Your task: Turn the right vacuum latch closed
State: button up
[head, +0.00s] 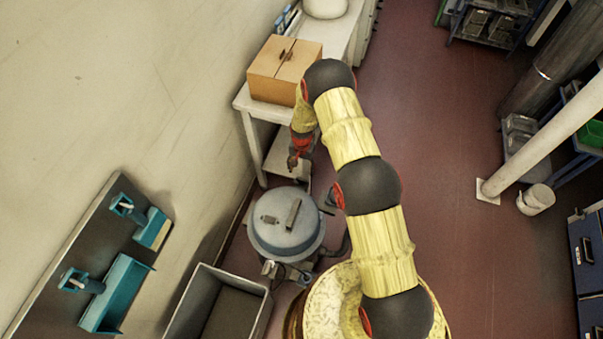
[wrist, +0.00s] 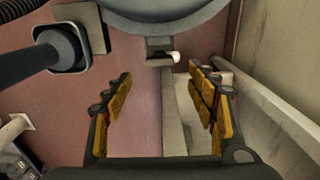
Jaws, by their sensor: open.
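The vacuum chamber (head: 284,238) is a round grey vessel with a flat lid and a bar handle, standing on the floor in the head view. Its curved rim (wrist: 165,12) fills the top of the wrist view. A small latch (wrist: 158,50) with a white tip sits below that rim, ahead of the space between my fingers. I cannot tell whether it is the right latch or how far it is turned. My gripper (wrist: 165,88) is open and empty, with yellow-padded fingers apart from the latch. In the head view my gripper (head: 294,160) is beyond the chamber, beside the white table.
A cardboard box (head: 277,83) sits on the white table (head: 243,100) behind my gripper. A grey open bin (head: 195,300) stands left of the chamber, near the wall panel with teal holders (head: 120,290).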

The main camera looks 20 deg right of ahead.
aim_at(302, 179)
notch_tip(302, 179, down, 8)
jog(key=shift+r+b, duration=0.15)
jog(key=shift+b, duration=0.7)
jog(key=c, duration=0.4)
jog(key=c, duration=0.7)
jog(key=shift+c, duration=0.5)
